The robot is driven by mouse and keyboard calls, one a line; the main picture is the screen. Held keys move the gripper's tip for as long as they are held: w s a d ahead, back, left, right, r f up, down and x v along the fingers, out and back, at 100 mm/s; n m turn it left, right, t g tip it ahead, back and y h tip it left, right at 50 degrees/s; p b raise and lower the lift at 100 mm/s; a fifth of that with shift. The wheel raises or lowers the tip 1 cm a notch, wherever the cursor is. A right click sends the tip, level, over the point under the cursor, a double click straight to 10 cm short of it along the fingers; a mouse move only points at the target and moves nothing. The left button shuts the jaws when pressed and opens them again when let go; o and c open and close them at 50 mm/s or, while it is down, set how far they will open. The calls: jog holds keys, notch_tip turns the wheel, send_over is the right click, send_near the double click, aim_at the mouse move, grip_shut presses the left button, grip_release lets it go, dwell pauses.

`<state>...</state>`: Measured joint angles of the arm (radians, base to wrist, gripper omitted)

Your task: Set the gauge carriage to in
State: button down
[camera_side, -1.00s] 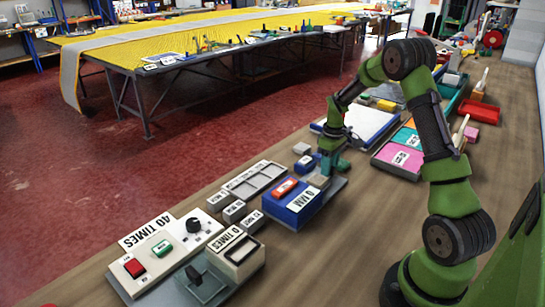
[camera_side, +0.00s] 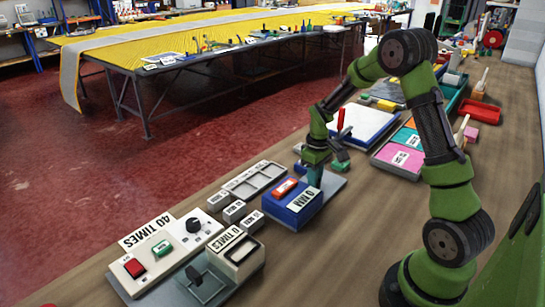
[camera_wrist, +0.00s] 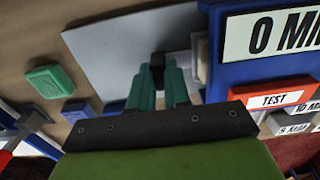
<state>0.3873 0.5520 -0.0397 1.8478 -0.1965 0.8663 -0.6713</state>
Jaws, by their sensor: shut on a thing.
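The gauge is a blue housing (camera_side: 298,214) with a "0 MM" label and a red "TEST" button (camera_side: 285,187), on a grey base plate (camera_side: 333,186). In the wrist view the blue housing (camera_wrist: 232,72) is at the upper right and the bare plate (camera_wrist: 110,52) is at the left. My gripper (camera_side: 314,180) is down over the plate, close to the housing. In the wrist view its teal fingers (camera_wrist: 158,76) are shut on a small dark piece (camera_wrist: 157,60), apparently the gauge carriage's grip. A beige block (camera_wrist: 201,58) lies between the fingers and the housing. The carriage's body is mostly hidden.
Small grey blocks (camera_side: 234,211) and a grey tray (camera_side: 254,179) stand left of the gauge. A panel with red and green buttons (camera_side: 162,249) is at front left. A green block (camera_side: 340,166) lies just behind the plate. A white tray (camera_side: 362,125) and pink pad (camera_side: 399,159) are farther back.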

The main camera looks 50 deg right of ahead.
jog(key=shift+a, duration=1.05)
jog(key=c, duration=1.1)
grip_release()
jog(key=shift+a, duration=0.1)
